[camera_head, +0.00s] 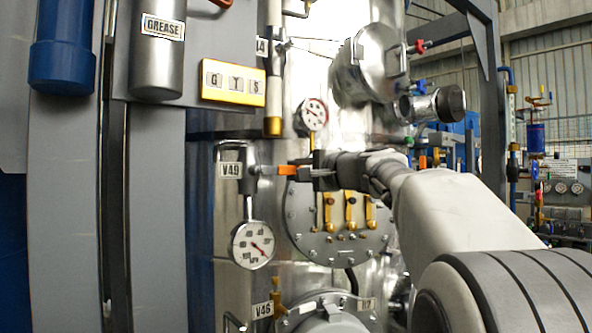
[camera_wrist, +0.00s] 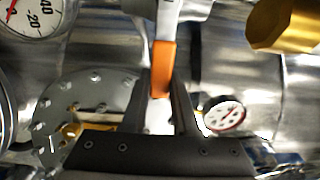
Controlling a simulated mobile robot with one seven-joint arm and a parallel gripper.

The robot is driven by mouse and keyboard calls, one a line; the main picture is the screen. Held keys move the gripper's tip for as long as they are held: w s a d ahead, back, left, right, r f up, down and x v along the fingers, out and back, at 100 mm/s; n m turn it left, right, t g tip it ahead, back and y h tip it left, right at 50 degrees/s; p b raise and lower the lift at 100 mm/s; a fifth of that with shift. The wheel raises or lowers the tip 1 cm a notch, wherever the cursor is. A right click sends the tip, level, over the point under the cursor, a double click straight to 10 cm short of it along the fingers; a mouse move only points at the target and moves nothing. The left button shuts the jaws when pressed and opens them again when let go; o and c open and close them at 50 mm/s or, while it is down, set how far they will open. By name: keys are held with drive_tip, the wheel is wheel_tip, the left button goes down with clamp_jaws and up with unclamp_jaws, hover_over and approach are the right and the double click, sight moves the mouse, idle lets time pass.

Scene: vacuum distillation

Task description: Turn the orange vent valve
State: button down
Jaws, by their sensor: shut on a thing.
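The orange vent valve handle (camera_head: 288,170) sticks out to the right from a valve body beside the V49 label (camera_head: 231,170) on the steel vessel. In the wrist view the orange handle end (camera_wrist: 163,66) hangs down from a pale metal lever between my fingers. My gripper (camera_head: 312,172) comes in from the right and is shut on the handle's orange end. It also shows in the wrist view (camera_wrist: 162,90), with one dark finger on each side of the handle. The far tip of the handle is partly hidden between the fingers.
A gauge (camera_head: 253,244) hangs below the valve, and a smaller gauge (camera_head: 314,114) sits above my gripper. A bolted flange with brass clamps (camera_head: 350,212) is just below my gripper. A grey cylinder marked GREASE (camera_head: 158,50) stands at upper left.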

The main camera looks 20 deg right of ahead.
drive_tip(key=shift+f, duration=0.2)
drive_tip(key=c, duration=0.7)
unclamp_jaws()
drive_tip(key=shift+r, duration=0.1)
drive_tip(key=b+v, duration=0.5)
drive_tip(key=v, duration=1.2)
drive_tip(key=shift+s+b, duration=0.2)
drive_tip(key=shift+b, duration=0.1)
